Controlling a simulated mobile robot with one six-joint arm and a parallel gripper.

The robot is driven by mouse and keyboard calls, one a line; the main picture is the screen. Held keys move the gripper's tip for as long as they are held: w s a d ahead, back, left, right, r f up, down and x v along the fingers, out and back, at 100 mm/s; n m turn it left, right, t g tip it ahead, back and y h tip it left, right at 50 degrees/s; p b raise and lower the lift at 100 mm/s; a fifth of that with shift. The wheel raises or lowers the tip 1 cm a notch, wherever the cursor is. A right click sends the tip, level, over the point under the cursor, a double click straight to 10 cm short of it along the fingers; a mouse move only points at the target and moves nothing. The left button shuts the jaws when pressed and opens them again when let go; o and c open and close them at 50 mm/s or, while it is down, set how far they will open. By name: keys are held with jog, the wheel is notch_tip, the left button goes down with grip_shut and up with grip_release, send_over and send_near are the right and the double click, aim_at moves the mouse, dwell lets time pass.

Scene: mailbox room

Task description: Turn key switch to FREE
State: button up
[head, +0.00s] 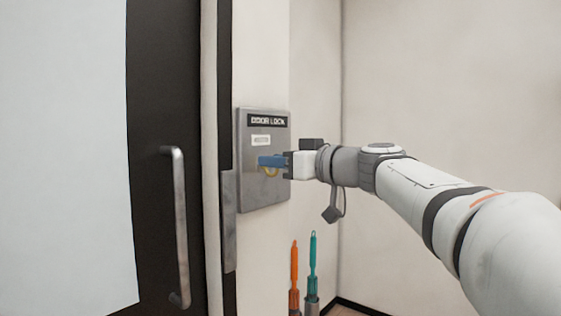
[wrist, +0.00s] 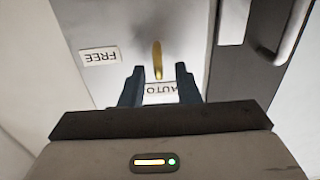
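The door lock panel (head: 268,197) is a grey metal plate on the wall beside the door, with a black DOOR LOCK sign (head: 268,121). In the wrist view, the brass key (wrist: 157,58) stands out from the panel as a narrow upright strip. Its lower end is close to the AUTO label (wrist: 160,89). The FREE label (wrist: 100,56) is to its left; both labels read upside down. My gripper (wrist: 159,69) is open, its dark fingertips on either side of the key with a gap at each side. In the head view, my gripper (head: 270,161) covers most of the key.
A dark door with a metal pull handle (head: 180,225) is left of the panel; the handle also shows in the wrist view (wrist: 290,32). An orange tool (head: 294,268) and a teal tool (head: 313,262) stand below the panel. The wall on the right is bare.

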grip_shut()
